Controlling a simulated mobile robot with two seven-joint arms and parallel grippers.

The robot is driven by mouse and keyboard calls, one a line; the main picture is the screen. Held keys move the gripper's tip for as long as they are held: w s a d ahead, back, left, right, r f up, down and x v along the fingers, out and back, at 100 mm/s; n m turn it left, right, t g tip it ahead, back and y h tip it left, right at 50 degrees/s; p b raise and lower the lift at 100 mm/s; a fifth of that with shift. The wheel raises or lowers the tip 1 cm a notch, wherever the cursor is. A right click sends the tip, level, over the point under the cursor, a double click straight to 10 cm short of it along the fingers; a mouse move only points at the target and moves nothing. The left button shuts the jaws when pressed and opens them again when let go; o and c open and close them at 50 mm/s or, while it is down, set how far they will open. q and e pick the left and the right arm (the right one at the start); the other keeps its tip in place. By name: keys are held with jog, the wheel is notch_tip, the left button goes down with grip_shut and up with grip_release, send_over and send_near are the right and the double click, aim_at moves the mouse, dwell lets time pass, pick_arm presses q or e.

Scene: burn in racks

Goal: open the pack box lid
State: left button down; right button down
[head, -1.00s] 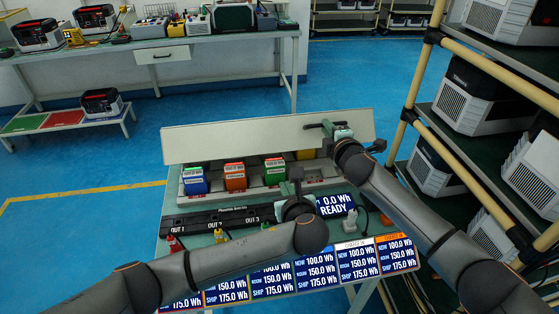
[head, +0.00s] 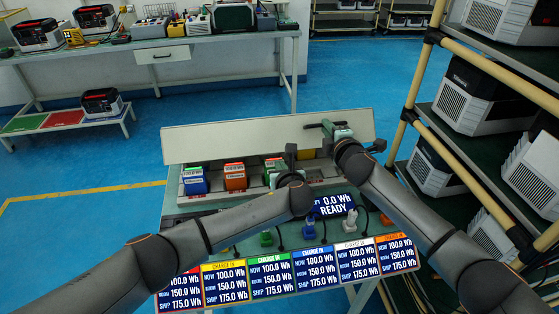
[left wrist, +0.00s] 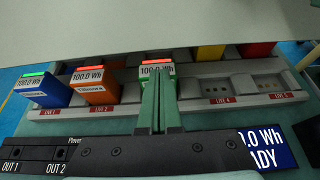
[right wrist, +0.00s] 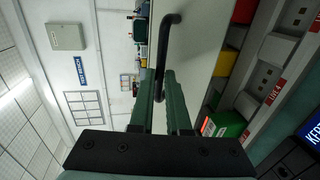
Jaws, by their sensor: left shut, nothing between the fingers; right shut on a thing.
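The pack box lid (head: 235,138) is a pale flat panel standing raised and tilted along the back of the pack box (head: 215,197). My right gripper (head: 329,128) is at the lid's right part, shut on its dark bar handle (right wrist: 166,45), which shows in the right wrist view. My left gripper (head: 290,158) is shut and empty over the box, in front of the lid. In the left wrist view its closed green fingers (left wrist: 160,95) partly hide the green pack (left wrist: 156,70). The blue pack (head: 194,182) and orange pack (head: 235,178) sit in their slots.
A yellow pack (left wrist: 209,53) sits further along the box, and empty slots (left wrist: 218,88) are in front. A "READY" display (head: 332,206) and a row of charge panels (head: 270,277) lie nearer. A rack (head: 465,60) with several white units stands close on the right.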

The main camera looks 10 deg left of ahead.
aim_at(271, 136)
pick_arm(q)
jog(key=shift+w+a+r, duration=0.2)
jog(key=shift+w+r, duration=0.3)
jog(key=shift+r, duration=0.1)
pick_arm(e)
jog(key=shift+r, duration=0.3)
pick_arm(q)
jog(key=shift+r, duration=0.1)
jog(key=shift+w+a+r, duration=0.15)
jog(key=shift+w+r, duration=0.25)
jog(key=shift+r, duration=0.25)
pick_arm(e)
jog(key=shift+w+f, duration=0.1)
jog(key=shift+f, duration=0.05)
jog(key=c, duration=1.3)
grip_release()
jog(key=o, duration=0.4)
jog(key=shift+s, duration=0.2)
pick_arm(q)
jog(key=shift+s, duration=0.2)
